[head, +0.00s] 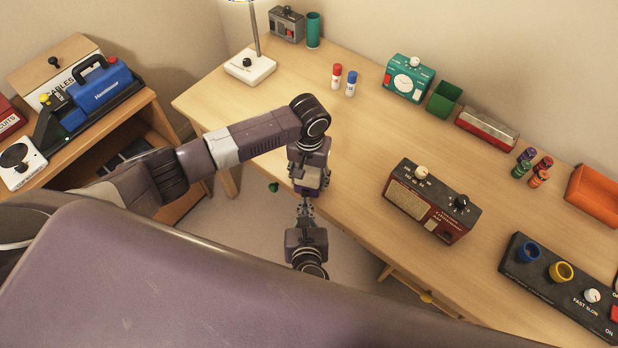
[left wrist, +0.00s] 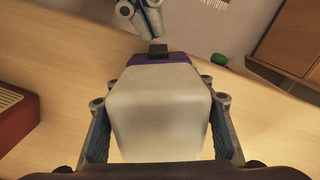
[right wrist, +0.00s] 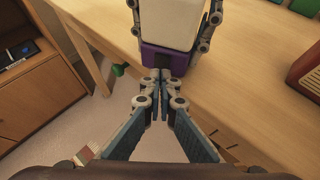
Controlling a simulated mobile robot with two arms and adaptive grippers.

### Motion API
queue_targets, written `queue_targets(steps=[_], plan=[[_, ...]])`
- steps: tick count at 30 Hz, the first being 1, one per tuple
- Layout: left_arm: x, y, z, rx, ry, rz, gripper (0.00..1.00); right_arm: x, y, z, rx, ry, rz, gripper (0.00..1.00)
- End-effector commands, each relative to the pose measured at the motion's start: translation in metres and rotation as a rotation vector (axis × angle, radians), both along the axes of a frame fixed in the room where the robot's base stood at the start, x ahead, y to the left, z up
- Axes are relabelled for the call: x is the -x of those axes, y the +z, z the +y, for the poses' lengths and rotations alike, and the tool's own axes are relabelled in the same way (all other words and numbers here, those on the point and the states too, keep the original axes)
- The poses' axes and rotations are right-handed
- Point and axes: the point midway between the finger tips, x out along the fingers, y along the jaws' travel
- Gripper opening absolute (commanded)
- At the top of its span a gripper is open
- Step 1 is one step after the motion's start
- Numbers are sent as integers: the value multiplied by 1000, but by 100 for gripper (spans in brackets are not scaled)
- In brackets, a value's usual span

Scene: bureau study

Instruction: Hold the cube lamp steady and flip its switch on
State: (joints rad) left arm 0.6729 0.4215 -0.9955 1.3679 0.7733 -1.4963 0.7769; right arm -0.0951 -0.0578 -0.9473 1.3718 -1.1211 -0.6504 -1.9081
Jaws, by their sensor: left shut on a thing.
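The cube lamp (left wrist: 158,110) has a pale, rounded white block on a purple base, with a small black switch (left wrist: 158,50) jutting from the base. My left gripper (head: 310,184) is shut on the lamp, with a finger on each side of the white block. In the right wrist view the lamp's white block (right wrist: 170,22) and purple base (right wrist: 163,59) are just beyond my right gripper (right wrist: 161,76). My right gripper is shut and empty, its tips together close to the base. I cannot tell whether they touch the switch, which they largely hide there.
The wooden desk (head: 330,125) has clear surface beside the grippers. A red radio-like box (head: 432,200) stands to the right, and a white-based desk lamp (head: 250,67) stands at the back left. A low wooden cabinet (head: 150,115) is at the left. A green object (head: 273,187) shows below the desk edge.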

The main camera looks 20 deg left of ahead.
Motion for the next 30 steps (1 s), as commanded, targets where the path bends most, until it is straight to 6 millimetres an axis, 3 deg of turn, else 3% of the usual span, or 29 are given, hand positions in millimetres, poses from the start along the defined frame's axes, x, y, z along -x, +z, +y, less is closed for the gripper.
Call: queue_targets(steps=[30], plan=[[0,0,0,1,0,-1,18,-8,-2,2,0,0,0,0]])
